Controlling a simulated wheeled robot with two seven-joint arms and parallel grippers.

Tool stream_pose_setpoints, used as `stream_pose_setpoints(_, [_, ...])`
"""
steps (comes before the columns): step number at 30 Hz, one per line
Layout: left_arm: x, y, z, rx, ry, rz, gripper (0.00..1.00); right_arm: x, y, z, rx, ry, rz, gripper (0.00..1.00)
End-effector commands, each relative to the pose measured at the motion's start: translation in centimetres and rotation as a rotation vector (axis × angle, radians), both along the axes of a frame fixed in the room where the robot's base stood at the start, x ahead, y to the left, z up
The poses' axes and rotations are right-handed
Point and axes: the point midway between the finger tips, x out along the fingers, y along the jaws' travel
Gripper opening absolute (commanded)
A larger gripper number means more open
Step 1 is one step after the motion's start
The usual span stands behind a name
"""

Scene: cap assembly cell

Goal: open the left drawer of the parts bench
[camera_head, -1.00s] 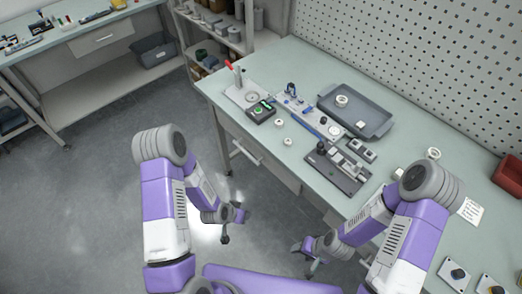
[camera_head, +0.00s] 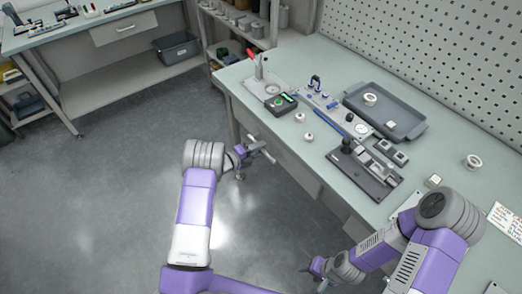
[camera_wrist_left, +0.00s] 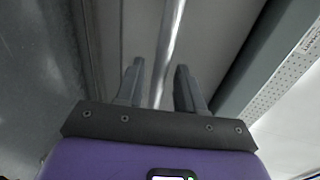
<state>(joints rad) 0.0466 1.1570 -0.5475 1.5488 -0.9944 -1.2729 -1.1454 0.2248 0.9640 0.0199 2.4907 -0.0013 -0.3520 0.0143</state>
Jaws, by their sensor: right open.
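The parts bench (camera_head: 312,68) stands on the right in the head view, its drawer fronts facing the floor. The left drawer (camera_head: 290,160) looks closed, with a pale bar handle (camera_head: 270,156) on its front. My left gripper (camera_head: 247,160) is at this handle and partly hides it. In the left wrist view the two dark fingers of my left gripper (camera_wrist_left: 158,85) are apart, and the handle bar (camera_wrist_left: 171,45) runs between them. I cannot tell whether they touch it. My right gripper (camera_head: 318,274) is open and empty, low in front of the bench.
On the bench top are a grey tray (camera_head: 405,122), a dark fixture (camera_head: 365,173), a red-handled clamp (camera_head: 258,75) and small white rings. A second bench (camera_head: 90,28) and a shelf (camera_head: 235,25) stand behind. The floor (camera_head: 95,190) at left is clear.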

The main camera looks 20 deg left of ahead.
Motion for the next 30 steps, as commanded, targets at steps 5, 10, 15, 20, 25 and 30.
stream_pose_setpoints(5, [1.08, -0.86, -0.35, -0.001, 0.000, 0.001, 0.37, 0.00, 0.00, -0.40, 0.000, 0.000, 0.000, 0.57])
stream_pose_setpoints(10, [1.22, -0.95, -0.33, -0.002, 0.002, 0.003, 0.37, -0.01, 0.00, -0.39, 0.000, 0.000, 0.000, 0.57])
stream_pose_setpoints(15, [1.19, -0.94, -0.32, -0.002, 0.002, 0.003, 0.28, 0.00, 0.01, -0.38, 0.000, 0.000, 0.000, 0.57])
stream_pose_setpoints(20, [1.19, -0.92, -0.32, -0.002, 0.002, 0.003, 0.04, -0.02, 0.00, -0.39, 0.000, 0.000, 0.000, 0.57])
stream_pose_setpoints(25, [1.19, -0.91, -0.32, -0.002, 0.002, 0.003, 0.00, -0.02, 0.00, -0.39, 0.000, 0.000, 0.000, 0.57])
stream_pose_setpoints(30, [1.16, -0.92, -0.31, -0.002, 0.002, 0.002, 0.00, -0.01, 0.01, -0.38, 0.000, 0.000, 0.000, 0.57])
